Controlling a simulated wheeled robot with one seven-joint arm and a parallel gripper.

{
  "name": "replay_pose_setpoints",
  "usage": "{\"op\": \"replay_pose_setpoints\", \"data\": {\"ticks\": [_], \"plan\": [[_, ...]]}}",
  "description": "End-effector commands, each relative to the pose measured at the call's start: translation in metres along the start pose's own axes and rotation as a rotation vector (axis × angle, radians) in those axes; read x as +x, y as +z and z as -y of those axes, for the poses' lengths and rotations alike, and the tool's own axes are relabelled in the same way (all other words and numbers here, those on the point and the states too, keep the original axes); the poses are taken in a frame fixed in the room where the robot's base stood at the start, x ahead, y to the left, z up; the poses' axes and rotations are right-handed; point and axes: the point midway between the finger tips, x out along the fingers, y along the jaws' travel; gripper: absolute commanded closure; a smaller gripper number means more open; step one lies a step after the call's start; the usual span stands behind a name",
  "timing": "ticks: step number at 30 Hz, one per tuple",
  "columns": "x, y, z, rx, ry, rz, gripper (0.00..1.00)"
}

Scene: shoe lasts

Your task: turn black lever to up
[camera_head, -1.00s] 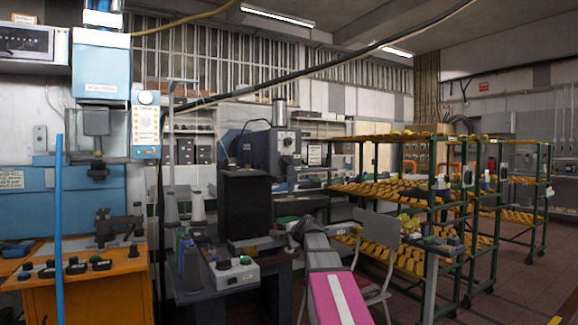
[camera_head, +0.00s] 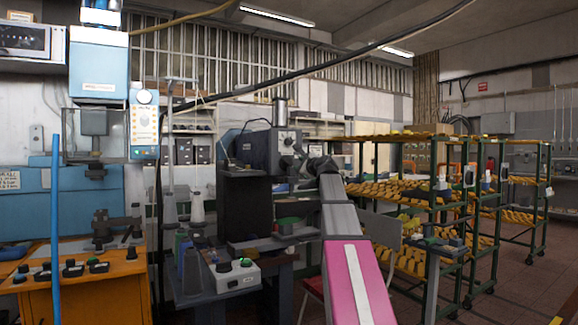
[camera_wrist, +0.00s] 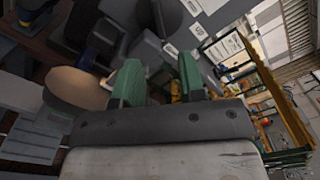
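I cannot pick out the black lever for certain. A dark machine (camera_head: 257,150) with a grey head and small knobs stands mid-picture in the head view, and a lever on it is too small to tell. My arm reaches up beside this machine, and its far end is near the machine head, with the fingers not clear there. In the wrist view my gripper (camera_wrist: 160,88) shows two green fingertips apart, with nothing seen held between them. Dark grey machine parts lie beyond the fingertips. A tan rounded piece (camera_wrist: 75,88) is left of them.
An orange control stand (camera_head: 100,290) with several black knobs is at the left, below a blue press (camera_head: 98,75). A grey box (camera_head: 232,274) with a green button sits in front of the machine. Green racks (camera_head: 433,225) of yellow shoe lasts stand right. Floor at far right is free.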

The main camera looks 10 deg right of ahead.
Motion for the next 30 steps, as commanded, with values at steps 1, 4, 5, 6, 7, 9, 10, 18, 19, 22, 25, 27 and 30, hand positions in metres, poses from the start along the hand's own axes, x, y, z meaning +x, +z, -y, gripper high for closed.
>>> {"op": "replay_pose_setpoints", "data": {"ticks": [1,4,5,6,7,9,10,18,19,22,25,27,30], "plan": [[0.008,0.000,0.001,0.000,0.001,0.000,0.63],[0.022,-0.001,0.001,-0.001,0.002,0.000,0.63],[0.027,-0.001,0.001,-0.001,0.002,-0.001,0.63],[0.034,-0.001,0.001,-0.002,0.002,-0.001,0.63],[0.039,-0.001,0.001,-0.002,0.002,-0.001,0.63],[0.052,-0.001,0.001,-0.002,0.002,0.000,0.63],[0.058,0.000,0.001,-0.003,0.003,0.000,0.63],[0.094,-0.001,0.000,-0.002,0.002,-0.001,0.63],[0.096,-0.001,0.000,-0.003,0.002,-0.001,0.63],[0.098,-0.001,-0.001,-0.003,0.002,-0.001,0.63],[0.098,-0.001,-0.001,-0.003,0.002,-0.001,0.63],[0.098,-0.001,-0.001,-0.003,0.002,-0.001,0.63],[0.098,-0.001,-0.001,-0.003,0.001,-0.001,0.86]]}}
